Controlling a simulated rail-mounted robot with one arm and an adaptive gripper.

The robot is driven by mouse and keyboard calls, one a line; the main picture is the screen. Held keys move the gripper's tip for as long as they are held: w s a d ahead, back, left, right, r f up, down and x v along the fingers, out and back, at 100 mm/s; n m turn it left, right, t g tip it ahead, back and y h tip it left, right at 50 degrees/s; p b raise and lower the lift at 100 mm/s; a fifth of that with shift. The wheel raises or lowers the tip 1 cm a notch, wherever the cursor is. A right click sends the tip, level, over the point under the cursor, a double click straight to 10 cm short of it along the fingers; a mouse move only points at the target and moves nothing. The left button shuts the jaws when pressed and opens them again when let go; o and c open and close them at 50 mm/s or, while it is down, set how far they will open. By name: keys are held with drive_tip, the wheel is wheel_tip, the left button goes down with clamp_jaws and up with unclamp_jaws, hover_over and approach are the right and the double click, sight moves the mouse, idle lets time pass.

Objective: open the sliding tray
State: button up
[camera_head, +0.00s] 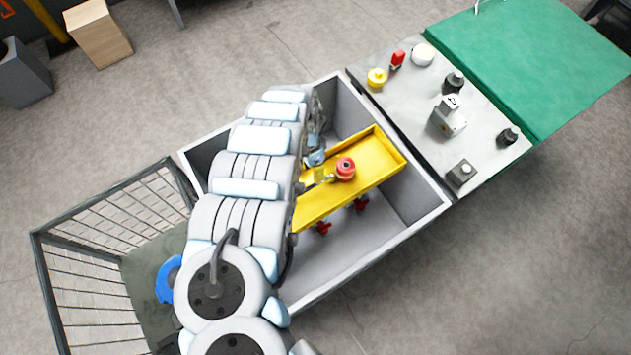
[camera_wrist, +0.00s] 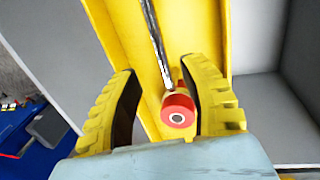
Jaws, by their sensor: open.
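The yellow sliding tray (camera_head: 378,160) lies across the inside of an open grey box. It also shows as a long yellow channel in the wrist view (camera_wrist: 207,35). A red-capped round piece (camera_head: 346,169) is on the tray. In the wrist view, this red piece (camera_wrist: 178,110) shows between my two yellow fingers. My gripper (camera_wrist: 160,70) is open, with the fingers spread over the tray. I cannot tell if either finger touches the piece. A grey metal rod (camera_wrist: 155,40) runs along the channel. My arm hides the tray's left part in the head view.
The grey box (camera_head: 425,215) has raised walls, with red parts (camera_head: 323,228) low inside it. To its right is a grey panel (camera_head: 415,85) with several small items, then a green surface (camera_head: 540,60). A wire basket (camera_head: 100,300) adjoins at lower left.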

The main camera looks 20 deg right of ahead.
hover_over(315, 189)
drive_tip(key=shift+s+f, duration=0.2)
drive_tip(key=shift+f, duration=1.4)
drive_tip(key=shift+s+f, duration=0.15)
drive_tip(key=shift+f, duration=1.4)
drive_tip(key=shift+a, duration=0.1)
clamp_jaws()
